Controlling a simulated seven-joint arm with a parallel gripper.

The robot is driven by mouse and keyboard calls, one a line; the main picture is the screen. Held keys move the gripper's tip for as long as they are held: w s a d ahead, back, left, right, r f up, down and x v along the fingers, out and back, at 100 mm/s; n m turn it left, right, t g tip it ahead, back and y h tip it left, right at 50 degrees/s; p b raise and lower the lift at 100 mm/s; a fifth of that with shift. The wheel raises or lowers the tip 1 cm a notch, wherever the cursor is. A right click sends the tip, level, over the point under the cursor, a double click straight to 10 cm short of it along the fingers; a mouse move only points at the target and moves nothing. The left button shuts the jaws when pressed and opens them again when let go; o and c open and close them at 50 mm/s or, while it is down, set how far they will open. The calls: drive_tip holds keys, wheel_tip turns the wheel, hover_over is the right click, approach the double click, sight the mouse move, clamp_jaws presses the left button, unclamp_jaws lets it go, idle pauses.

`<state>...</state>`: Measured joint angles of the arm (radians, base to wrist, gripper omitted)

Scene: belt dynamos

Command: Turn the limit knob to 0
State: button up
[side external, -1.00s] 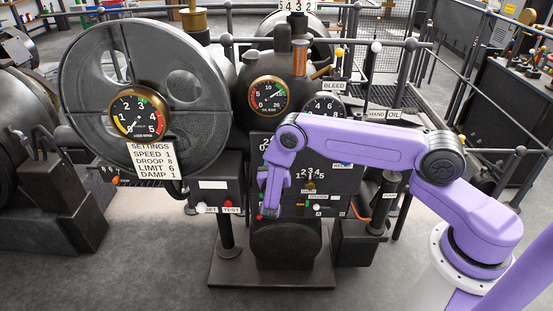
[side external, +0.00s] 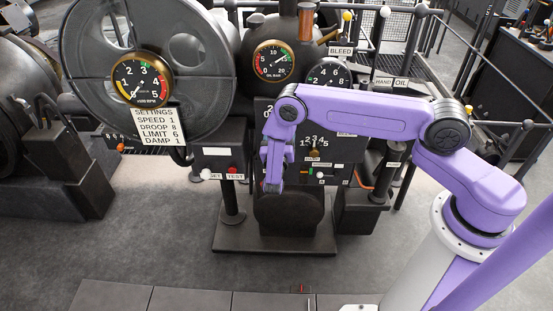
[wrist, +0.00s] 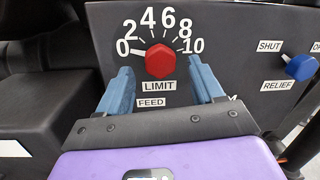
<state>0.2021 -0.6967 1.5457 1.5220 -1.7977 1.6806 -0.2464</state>
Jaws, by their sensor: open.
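The limit knob (wrist: 160,60) is a red hexagonal knob on a dark panel in the wrist view. A white scale from 0 at left to 10 at right arcs over it, and a LIMIT label (wrist: 158,86) sits below. My gripper (wrist: 161,77) is open and empty, with one blue-grey finger at the lower left of the knob and one at the lower right. No contact with the knob shows. In the side view my gripper (side external: 272,186) hangs before the machine's panel, and my arm hides the knob.
A blue SHUT/RELIEF knob (wrist: 300,67) is at the right of the wrist view, and a dark box (wrist: 45,115) juts out at left. A settings card (side external: 158,126) reads speed 1, droop 8, limit 6, damp 1.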

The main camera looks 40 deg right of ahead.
drive_tip(key=v, duration=1.4)
drive_tip(key=shift+a+f, duration=0.1)
drive_tip(key=shift+a, duration=0.05)
drive_tip(key=s+d+r+m+g+y, duration=0.1)
drive_tip(key=s+r+m+g, duration=0.35)
drive_tip(key=r, duration=0.25)
drive_tip(key=s+d+r+m+g+y, duration=0.1)
drive_tip(key=s+r+m+g, duration=0.35)
drive_tip(key=r, duration=0.25)
drive_tip(key=s+d+r+m+g+y, duration=0.1)
drive_tip(key=s+r+m+y, duration=0.2)
drive_tip(key=s+y, duration=0.3)
drive_tip(key=s+d+r+m+g+y, duration=0.1)
drive_tip(key=s+r+y, duration=0.5)
drive_tip(key=s, duration=0.9)
drive_tip(key=m+g+y, duration=0.1)
drive_tip(key=m, duration=0.1)
drive_tip(key=shift+m+g, duration=0.3)
